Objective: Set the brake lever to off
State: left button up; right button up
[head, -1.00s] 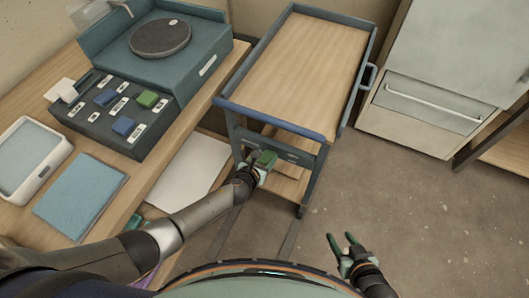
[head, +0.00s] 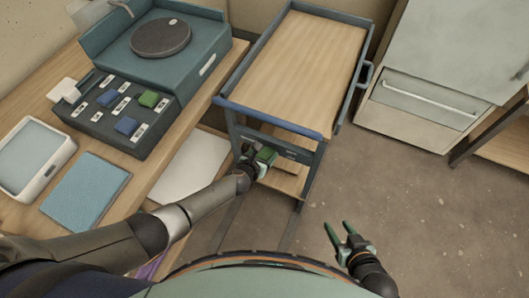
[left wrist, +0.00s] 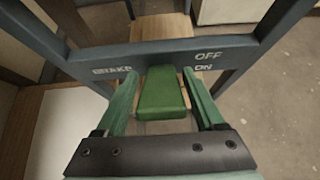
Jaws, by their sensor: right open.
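The brake lever (left wrist: 161,92) is a green block on the dark blue end panel of the cart (left wrist: 105,58), between the word BRAKE and the words OFF above and ON below. It sticks out towards the camera, with its near end at or below the height of ON. My left gripper (left wrist: 160,73) has its fingers on both sides of the lever, seemingly with narrow gaps. In the head view, my left gripper (head: 257,157) is at the panel and partly hides the lever. My right gripper (head: 338,226) is open and empty over the floor.
The cart (head: 297,65) has a bare wooden top and a lower shelf. A workbench at left holds a wheel unit (head: 160,37), a dark box of blocks (head: 115,118), a white tray (head: 33,155) and a blue mat (head: 85,190). Floor right of the cart is clear.

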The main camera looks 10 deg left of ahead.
pick_arm(q)
jog(key=shift+o, duration=0.9)
jog(key=shift+s+a+r+p, duration=0.1)
jog(key=shift+s+r+p, duration=0.3)
jog(key=shift+p, duration=0.1)
jog(key=p+v, duration=0.4)
jog(key=v, duration=0.7)
jog(key=shift+s+p, duration=0.3)
jog(key=shift+p, duration=0.1)
